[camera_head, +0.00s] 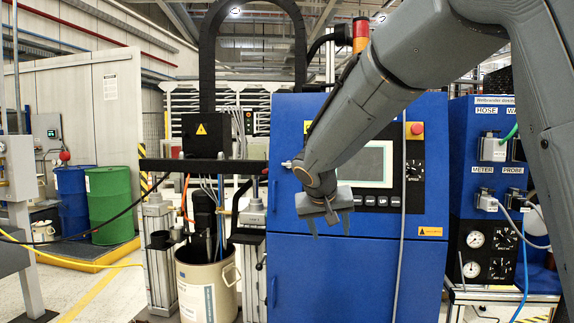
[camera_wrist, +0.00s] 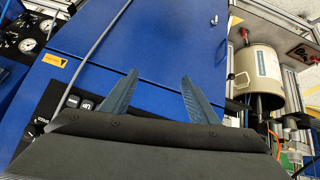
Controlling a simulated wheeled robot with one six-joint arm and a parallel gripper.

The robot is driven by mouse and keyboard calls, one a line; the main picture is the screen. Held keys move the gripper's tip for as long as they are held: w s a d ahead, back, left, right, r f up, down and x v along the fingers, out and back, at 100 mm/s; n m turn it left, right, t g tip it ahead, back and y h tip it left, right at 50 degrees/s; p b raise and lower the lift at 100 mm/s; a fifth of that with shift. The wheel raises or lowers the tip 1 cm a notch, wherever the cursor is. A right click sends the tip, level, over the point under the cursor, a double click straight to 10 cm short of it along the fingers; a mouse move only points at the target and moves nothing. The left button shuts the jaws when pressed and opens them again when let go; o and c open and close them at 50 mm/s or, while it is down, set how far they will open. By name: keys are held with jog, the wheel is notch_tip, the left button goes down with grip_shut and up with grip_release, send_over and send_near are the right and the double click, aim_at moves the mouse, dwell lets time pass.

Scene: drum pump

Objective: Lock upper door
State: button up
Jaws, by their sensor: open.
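The upper door (camera_head: 286,112) of the blue cabinet carries a screen (camera_head: 365,163), a button row and a red knob (camera_head: 417,128). It looks flush with the cabinet front; I cannot tell whether it is locked. A small pale fitting (camera_head: 287,164) sits at its left edge, too small to make out. My gripper (camera_head: 331,230) is open and empty, fingers pointing down, in front of the door's lower part below the screen. In the wrist view my gripper (camera_wrist: 160,77) has its fingers spread against blue panel, with the door's yellow label (camera_wrist: 54,60) at left.
The lower blue door (camera_head: 335,280) lies below. A beige drum (camera_head: 207,285) with pump hoses stands left of the cabinet, beside metal posts. A blue connector and gauge panel (camera_head: 480,115) stands at right. A grey cable (camera_head: 400,250) hangs across the cabinet front.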

jog(key=w+a+r+m+t, duration=0.1)
jog(key=w+a+r+t, duration=0.2)
jog(key=w+a+r, duration=0.5)
jog(key=w+a+r+t, duration=0.35)
jog(key=w+r, duration=0.25)
jog(key=r, duration=0.5)
jog(key=shift+g, duration=0.25)
jog(key=shift+a+f+p+x, duration=0.15)
jog(key=shift+p+x, duration=0.15)
jog(key=shift+x, duration=0.8)
jog(key=shift+a+f+p+x, duration=0.15)
jog(key=shift+p+x, duration=0.1)
jog(key=shift+x, duration=0.85)
jog(key=shift+a+p+x, duration=0.1)
jog(key=shift+p+x, duration=0.2)
jog(key=shift+x, duration=0.75)
jog(key=shift+c, duration=0.5)
jog(key=c, duration=1)
jog(key=shift+o, duration=0.3)
